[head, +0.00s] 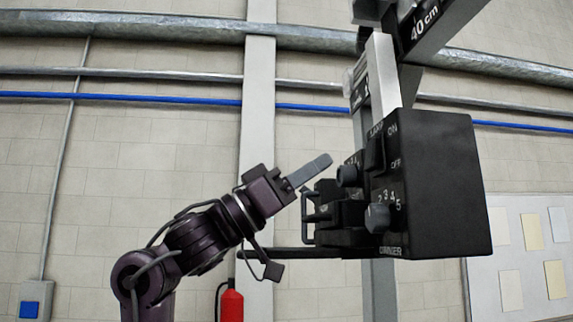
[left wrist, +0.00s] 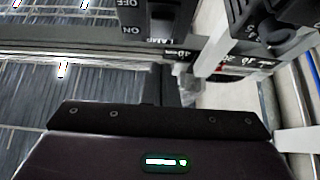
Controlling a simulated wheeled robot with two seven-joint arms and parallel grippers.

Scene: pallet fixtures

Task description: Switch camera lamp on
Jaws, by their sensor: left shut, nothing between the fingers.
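The camera's black control box (head: 432,185) hangs on a grey post at the right of the head view. Its left face carries a dark lamp switch (head: 375,153) beside the ON and OFF marks. The switch also shows upside down at the top of the left wrist view (left wrist: 164,14). I cannot tell which way it is set. My left gripper (head: 318,168) is shut and empty, its grey fingers pointing up and right. In the picture its tips are left of the switch, with a visible gap. My right gripper is not in view.
Two round knobs, an upper one (head: 348,174) and a lower one (head: 378,217), stick out near the switch. A black bracket (head: 335,215) juts out left of the box, just below my fingers. A red extinguisher (head: 231,304) stands by the wall. Space above my fingers is clear.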

